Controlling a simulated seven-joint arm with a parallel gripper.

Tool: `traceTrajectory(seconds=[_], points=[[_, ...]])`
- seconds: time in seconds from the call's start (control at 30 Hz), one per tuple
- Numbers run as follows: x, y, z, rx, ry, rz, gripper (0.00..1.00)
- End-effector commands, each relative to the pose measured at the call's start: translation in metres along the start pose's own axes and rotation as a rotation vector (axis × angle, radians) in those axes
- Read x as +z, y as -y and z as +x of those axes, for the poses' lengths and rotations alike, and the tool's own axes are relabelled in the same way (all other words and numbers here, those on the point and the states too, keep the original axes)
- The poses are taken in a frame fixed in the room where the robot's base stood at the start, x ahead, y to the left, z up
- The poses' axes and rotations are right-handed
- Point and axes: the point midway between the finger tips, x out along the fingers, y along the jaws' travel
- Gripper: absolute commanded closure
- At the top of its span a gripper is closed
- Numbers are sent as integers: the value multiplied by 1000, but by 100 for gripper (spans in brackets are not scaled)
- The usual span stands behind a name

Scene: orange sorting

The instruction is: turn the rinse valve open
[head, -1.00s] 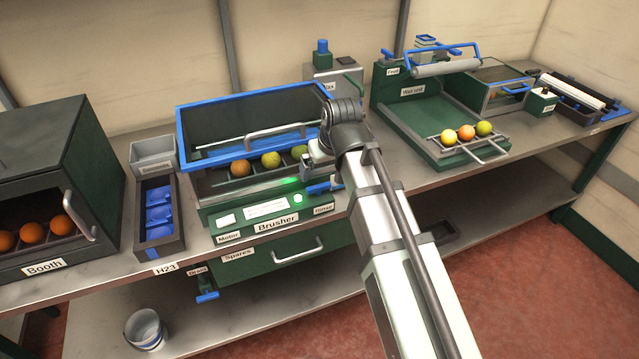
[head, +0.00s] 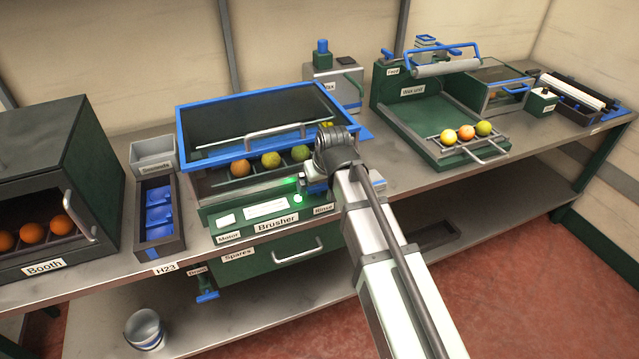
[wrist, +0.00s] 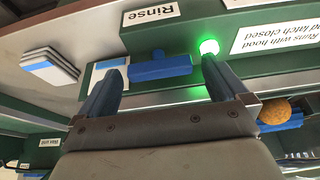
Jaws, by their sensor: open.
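The rinse valve handle is a blue bar (wrist: 160,68) on the green front of the brusher, beside the Rinse label (wrist: 151,13). In the wrist view it lies crosswise between the fingertips of my gripper (wrist: 163,80), which is open with one finger towards each end. I cannot tell whether either finger touches it. In the head view my gripper (head: 308,183) is low at the right of the brusher front (head: 262,222), above the Rinse label (head: 324,209). There my gripper and wrist largely hide the handle.
A green lamp (head: 297,198) glows beside the valve, close to one finger in the wrist view. The blue-framed hood (head: 240,98) stands above the brusher, with oranges under it. The wax unit (head: 412,120) is to the right and the booth (head: 50,190) to the left.

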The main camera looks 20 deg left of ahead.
Motion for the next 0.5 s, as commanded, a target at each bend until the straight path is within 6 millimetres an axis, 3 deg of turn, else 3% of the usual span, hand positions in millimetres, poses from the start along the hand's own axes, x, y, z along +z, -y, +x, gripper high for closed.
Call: traceTrajectory(seconds=[0.13,0.5], points=[[0,0,0,0,0,0,0],[0,0,0,0,0,0,35]])
